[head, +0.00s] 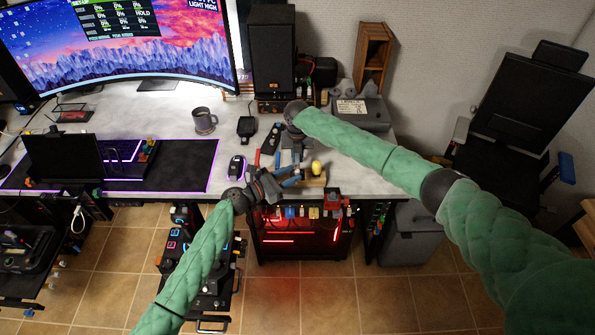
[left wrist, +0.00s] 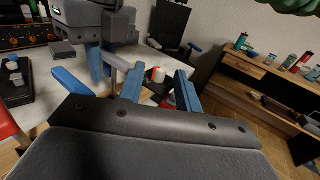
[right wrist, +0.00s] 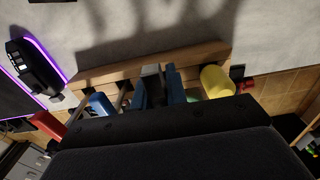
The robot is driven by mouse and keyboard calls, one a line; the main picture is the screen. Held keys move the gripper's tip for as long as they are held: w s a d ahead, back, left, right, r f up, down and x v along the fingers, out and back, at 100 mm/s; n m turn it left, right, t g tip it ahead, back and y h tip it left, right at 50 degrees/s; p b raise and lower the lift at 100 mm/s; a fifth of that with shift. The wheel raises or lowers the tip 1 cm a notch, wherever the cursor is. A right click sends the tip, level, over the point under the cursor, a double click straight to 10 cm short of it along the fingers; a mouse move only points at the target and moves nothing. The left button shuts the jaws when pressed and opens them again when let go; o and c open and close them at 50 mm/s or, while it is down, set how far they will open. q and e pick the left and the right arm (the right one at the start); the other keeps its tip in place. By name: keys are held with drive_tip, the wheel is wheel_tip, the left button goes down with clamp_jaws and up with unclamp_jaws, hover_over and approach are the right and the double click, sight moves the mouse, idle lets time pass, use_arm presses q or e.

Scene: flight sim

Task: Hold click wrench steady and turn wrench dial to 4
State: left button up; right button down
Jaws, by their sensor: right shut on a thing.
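A grey metal bar, seemingly the click wrench (right wrist: 152,74), sits between the blue fingers of my right gripper (right wrist: 157,88), which is shut on it. In the left wrist view the bar (left wrist: 117,63) runs from the right gripper towards my left fingers. My left gripper (left wrist: 160,88) has its two blue fingers apart, with a clear gap between them, close to the bar's near end. In the head view my left gripper (head: 284,180) is at the desk's front edge, just below my right gripper (head: 296,154). The wrench dial and its numbers cannot be made out.
A wooden tool rack (right wrist: 190,53) lies beneath, with a yellow handle (right wrist: 217,81), a blue handle (right wrist: 100,103) and a red handle (right wrist: 48,124). A mouse (head: 236,167), mug (head: 204,121) and speaker (head: 272,55) stand nearby.

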sight(295, 171)
use_arm(q)
drive_tip(key=shift+x, duration=1.55)
clamp_jaws()
drive_tip(key=shift+m+g+h, duration=0.3)
drive_tip(key=shift+g, duration=0.1)
drive_tip(key=m+g+h, duration=0.1)
drive_tip(key=g, duration=0.1)
drive_tip(key=m+g, duration=0.2)
drive_tip(key=shift+w+h, duration=0.15)
drive_tip(key=shift+h, duration=0.25)
drive_tip(key=shift+m+g+h, duration=0.3)
drive_tip(key=shift+m+g, duration=1)
drive_tip(key=shift+g, duration=1)
